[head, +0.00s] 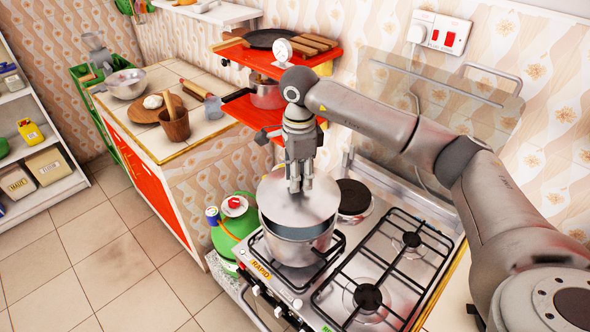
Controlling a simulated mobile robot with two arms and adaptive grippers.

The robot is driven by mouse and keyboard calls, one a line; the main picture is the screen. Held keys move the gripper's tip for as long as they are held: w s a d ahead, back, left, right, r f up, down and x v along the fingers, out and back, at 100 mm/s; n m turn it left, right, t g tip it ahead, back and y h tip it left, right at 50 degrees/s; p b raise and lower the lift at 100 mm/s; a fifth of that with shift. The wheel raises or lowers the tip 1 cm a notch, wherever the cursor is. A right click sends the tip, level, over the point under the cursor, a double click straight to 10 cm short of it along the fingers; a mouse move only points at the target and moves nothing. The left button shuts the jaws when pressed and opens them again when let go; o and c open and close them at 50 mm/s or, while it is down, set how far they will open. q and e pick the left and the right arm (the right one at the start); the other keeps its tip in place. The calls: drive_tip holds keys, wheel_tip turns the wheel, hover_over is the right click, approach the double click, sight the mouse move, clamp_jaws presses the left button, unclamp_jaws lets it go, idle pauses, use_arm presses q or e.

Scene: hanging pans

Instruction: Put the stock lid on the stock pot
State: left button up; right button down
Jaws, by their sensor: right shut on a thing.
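The stock pot (298,246) stands on the front left burner of the stove. The stock lid (277,206) is a round silver disc over the pot's mouth. It looks tilted, and a dark gap shows between it and the pot's near rim. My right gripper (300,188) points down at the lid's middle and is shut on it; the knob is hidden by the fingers. My left gripper is not in view.
The stove (375,270) has free black grates at right and a dark hotplate (354,197) behind the pot. A green gas bottle (232,228) stands left of the stove. A red shelf (262,62) with pans hangs behind my right gripper.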

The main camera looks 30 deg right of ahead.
drive_tip(key=shift+s+f+b, duration=0.25)
drive_tip(key=shift+f+b, duration=0.2)
drive_tip(key=shift+f, duration=0.55)
drive_tip(key=f+b, duration=0.2)
drive_tip(key=f, duration=0.1)
drive_tip(key=shift+w, duration=0.2)
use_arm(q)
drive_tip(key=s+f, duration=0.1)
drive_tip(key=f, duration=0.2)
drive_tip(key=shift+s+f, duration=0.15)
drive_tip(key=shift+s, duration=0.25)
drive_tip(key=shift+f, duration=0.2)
use_arm(e)
drive_tip(key=shift+f, duration=0.1)
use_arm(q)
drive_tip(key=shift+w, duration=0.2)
use_arm(e)
drive_tip(key=c, duration=1)
unclamp_jaws()
drive_tip(key=shift+c, duration=0.2)
wheel_tip(320, 180, up, 12)
drive_tip(key=shift+r, duration=0.1)
